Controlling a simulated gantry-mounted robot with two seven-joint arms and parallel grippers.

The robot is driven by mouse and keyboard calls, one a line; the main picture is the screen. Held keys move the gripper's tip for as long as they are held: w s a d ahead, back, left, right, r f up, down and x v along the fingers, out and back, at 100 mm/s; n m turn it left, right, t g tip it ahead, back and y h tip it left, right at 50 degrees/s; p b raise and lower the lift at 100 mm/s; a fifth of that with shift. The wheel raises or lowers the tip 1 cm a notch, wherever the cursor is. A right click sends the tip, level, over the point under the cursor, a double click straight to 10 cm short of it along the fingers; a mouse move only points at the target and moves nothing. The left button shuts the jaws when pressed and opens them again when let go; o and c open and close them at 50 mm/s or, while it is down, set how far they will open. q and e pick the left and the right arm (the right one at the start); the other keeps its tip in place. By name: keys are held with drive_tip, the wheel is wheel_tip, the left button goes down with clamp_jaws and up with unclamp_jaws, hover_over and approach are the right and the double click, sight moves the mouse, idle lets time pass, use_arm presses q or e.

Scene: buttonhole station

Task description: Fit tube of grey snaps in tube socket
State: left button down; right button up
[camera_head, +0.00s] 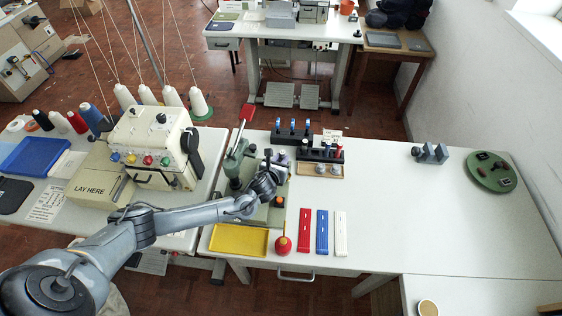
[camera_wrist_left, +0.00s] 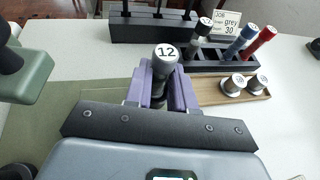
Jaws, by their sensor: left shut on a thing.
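My left gripper (camera_wrist_left: 165,90) has its purple fingers shut on a dark grey capped cylinder (camera_wrist_left: 163,62) marked "12". I cannot tell for sure that this is the tube of grey snaps. In the head view, the left gripper (camera_head: 270,172) is just right of the green press (camera_head: 236,160); part of the press (camera_wrist_left: 28,72) shows at the left of the wrist view. A grey tube (camera_wrist_left: 199,44), a blue tube and a red tube stand in a black rack (camera_wrist_left: 222,62). I cannot make out the tube socket. My right gripper is not in view.
Two metal pieces (camera_wrist_left: 233,84) lie on a wooden tray (camera_wrist_left: 215,97). A card (camera_wrist_left: 228,20) reads "grey 30". A yellow tray (camera_head: 238,240), a red round object (camera_head: 283,245) and red, blue and white strips lie in front. The table's right half (camera_head: 400,215) is mostly clear.

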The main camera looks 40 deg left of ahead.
use_arm(q)
drive_tip(key=shift+f, duration=0.25)
drive_tip(key=shift+f, duration=0.45)
drive_tip(key=c, duration=1)
unclamp_jaws()
drive_tip(key=shift+f, duration=0.15)
drive_tip(key=shift+o, duration=0.2)
drive_tip(key=shift+r, duration=0.6)
drive_tip(key=p+v, duration=0.2)
drive_tip(key=v, duration=1)
drive_tip(key=shift+d+r, duration=0.1)
